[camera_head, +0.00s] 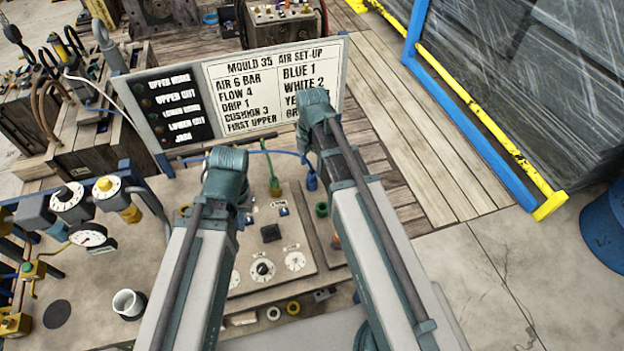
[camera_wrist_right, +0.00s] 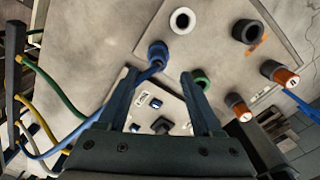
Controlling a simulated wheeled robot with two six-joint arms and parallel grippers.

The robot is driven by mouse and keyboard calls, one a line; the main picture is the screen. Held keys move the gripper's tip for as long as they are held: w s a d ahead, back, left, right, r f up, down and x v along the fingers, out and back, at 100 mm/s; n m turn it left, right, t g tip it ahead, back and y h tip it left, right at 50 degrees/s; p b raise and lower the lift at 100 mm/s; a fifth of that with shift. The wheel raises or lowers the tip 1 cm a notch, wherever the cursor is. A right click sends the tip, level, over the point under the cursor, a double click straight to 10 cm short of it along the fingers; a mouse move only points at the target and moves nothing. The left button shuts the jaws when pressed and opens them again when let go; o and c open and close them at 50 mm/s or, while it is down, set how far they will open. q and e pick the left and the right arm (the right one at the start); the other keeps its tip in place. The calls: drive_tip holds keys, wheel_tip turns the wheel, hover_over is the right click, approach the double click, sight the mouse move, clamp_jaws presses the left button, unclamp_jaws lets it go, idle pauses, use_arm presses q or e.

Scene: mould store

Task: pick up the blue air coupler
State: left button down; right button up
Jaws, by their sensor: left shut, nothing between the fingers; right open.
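I see no contact with the coupler. In the head view my right gripper is hidden behind my arm. My left arm reaches over the bench, and its gripper is hidden.
A green coupler (camera_head: 275,187) stands left of the blue one. A green ring (camera_wrist_right: 201,79) is close beside my right gripper's right finger. White (camera_wrist_right: 183,20) and black (camera_wrist_right: 248,31) rings lie beyond. A sign board (camera_head: 238,95) stands behind, close to my right arm.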

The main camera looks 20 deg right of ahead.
sight(312, 171)
use_arm(q)
drive_tip(key=shift+f+b, duration=2.65)
drive_tip(key=shift+f, duration=0.05)
use_arm(e)
drive_tip(key=shift+w+d+f, duration=0.1)
drive_tip(key=shift+w+f, duration=0.05)
drive_tip(key=shift+f, duration=1.2)
drive_tip(key=shift+w+d+f, duration=0.1)
drive_tip(key=shift+w+f, duration=0.05)
drive_tip(key=shift+f, duration=1.15)
use_arm(q)
drive_tip(key=shift+r, duration=0.1)
use_arm(e)
drive_tip(key=shift+r, duration=0.1)
drive_tip(key=shift+c, duration=0.4)
clamp_jaws()
